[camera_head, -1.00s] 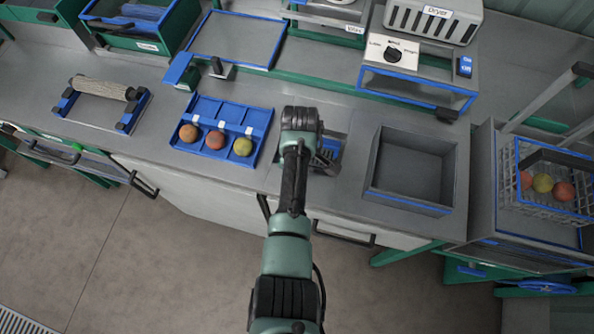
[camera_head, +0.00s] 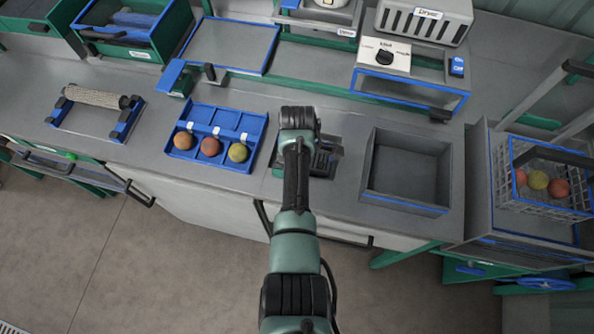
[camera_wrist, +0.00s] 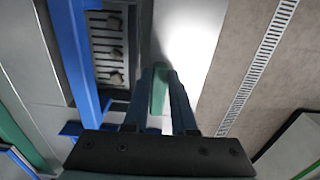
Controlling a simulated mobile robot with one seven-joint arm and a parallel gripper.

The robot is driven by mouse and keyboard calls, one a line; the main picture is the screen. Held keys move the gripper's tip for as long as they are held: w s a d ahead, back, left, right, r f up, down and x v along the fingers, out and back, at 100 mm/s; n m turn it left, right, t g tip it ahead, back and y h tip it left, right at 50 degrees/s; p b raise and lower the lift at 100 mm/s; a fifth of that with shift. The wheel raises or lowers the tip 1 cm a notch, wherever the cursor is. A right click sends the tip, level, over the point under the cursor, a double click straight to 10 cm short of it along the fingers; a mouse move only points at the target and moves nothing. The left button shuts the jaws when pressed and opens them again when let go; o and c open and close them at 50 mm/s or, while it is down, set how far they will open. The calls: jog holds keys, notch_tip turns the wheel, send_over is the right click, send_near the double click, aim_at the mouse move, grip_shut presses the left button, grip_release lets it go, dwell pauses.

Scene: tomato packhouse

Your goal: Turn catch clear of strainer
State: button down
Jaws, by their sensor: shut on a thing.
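The strainer (camera_wrist: 107,48) shows in the wrist view as a grey slotted grate beside a blue rail. In the head view, part of a dark slotted fitting (camera_head: 323,160) shows on the counter just right of my wrist. My gripper (camera_wrist: 160,78) is to the right of the grate in the wrist view, its two fingers shut on a narrow green piece, seemingly the catch (camera_wrist: 158,96). How the catch sits against the strainer is hidden by the fingers. In the head view my wrist and arm cover the fingertips.
A blue tray (camera_head: 188,162) with three tomatoes is left of my arm. An empty grey bin (camera_head: 368,163) is to the right. A wire basket (camera_head: 518,190) with tomatoes stands at far right. A dryer (camera_head: 425,22) and a dial box are behind. The cabinet front has dark handles.

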jog(key=c, duration=0.7)
grip_release()
jog(key=shift+r, duration=0.1)
notch_tip(320, 180, up, 13)
jog(key=shift+f+b, duration=0.1)
jog(key=shift+b, duration=0.2)
